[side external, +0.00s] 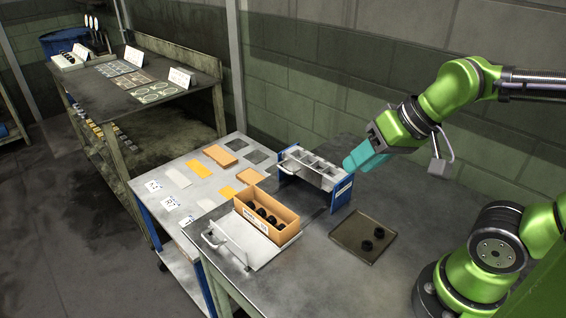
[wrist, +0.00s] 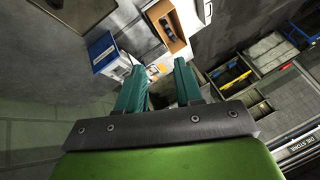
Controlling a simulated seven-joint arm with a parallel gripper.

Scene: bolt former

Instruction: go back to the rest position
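My gripper (side external: 354,165) is raised over the dark table beside the right end of a metal rack with blue end plates (side external: 318,171). Its teal fingers point down and to the left in the side view. In the wrist view my gripper (wrist: 159,74) has its two teal fingers apart, with nothing held between them. The rack also shows left of the fingers in the wrist view (wrist: 104,53). From the side view I cannot tell whether the fingers touch the rack; they overlap its edge in the picture.
An orange box (side external: 283,233) with black parts stands at the table's front. A shallow tray (side external: 344,243) with two black parts lies right of the rack. A side table (side external: 210,196) holds orange and grey pieces. A workbench (side external: 185,60) stands behind left. Space above the table is clear.

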